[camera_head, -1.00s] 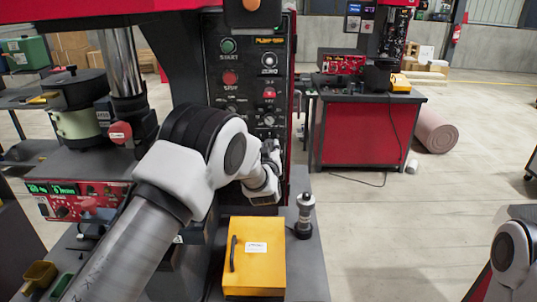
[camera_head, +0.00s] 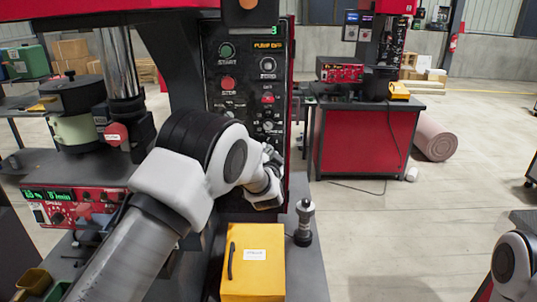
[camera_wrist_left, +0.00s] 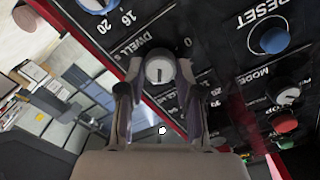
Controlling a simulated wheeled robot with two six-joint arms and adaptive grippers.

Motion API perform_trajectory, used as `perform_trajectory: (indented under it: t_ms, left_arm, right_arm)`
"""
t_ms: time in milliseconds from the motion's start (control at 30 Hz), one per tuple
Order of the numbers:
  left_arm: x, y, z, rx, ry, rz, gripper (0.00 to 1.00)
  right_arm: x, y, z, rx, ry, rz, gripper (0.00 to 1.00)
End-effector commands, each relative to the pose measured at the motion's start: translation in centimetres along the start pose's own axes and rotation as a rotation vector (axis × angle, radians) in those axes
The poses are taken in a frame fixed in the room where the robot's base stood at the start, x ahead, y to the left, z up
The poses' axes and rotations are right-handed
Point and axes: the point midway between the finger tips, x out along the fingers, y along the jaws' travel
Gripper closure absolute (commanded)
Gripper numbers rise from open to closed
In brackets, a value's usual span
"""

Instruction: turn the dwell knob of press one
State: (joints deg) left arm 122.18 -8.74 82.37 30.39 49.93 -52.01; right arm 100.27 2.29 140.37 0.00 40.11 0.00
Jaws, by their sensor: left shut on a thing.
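The dwell knob (camera_wrist_left: 159,70) is a round light-grey knob with a white pointer line, beside the "DWELL S" label on the black panel of press one (camera_head: 215,60). In the left wrist view the two fingers of my left gripper (camera_wrist_left: 161,88) stand on either side of the knob and are shut on it. In the head view my left gripper (camera_head: 270,155) is at the lower part of the panel. My wrist and fingers hide the knob there. Only part of my right arm shows at the right edge; its gripper is out of view.
A blue reset button (camera_wrist_left: 274,40), a mode knob (camera_wrist_left: 287,92) and a red button (camera_wrist_left: 285,122) are close by on the panel. A yellow box (camera_head: 253,262) and a dark upright post (camera_head: 304,222) stand below. Another red-fronted machine (camera_head: 362,140) stands behind, with open floor around.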

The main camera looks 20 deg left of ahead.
Motion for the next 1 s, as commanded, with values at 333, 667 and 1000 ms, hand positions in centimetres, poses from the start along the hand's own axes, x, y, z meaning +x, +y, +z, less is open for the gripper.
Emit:
perform_trajectory:
  t_ms: [333,667,1000]
  left_arm:
    - [0.12,-0.36,-0.41,0.129,0.003,-0.012,1.0]
    - [0.13,-0.37,-0.4,0.145,0.002,-0.014,1.0]
    - [0.09,-0.26,-0.28,0.145,0.0,-0.011,0.4]
  right_arm:
    - [-0.15,0.0,0.0,0.0,0.0,0.0,0.6]
    - [-0.16,0.0,0.0,0.0,0.0,0.0,0.6]
    - [-0.15,0.0,0.0,0.0,0.0,0.0,0.6]
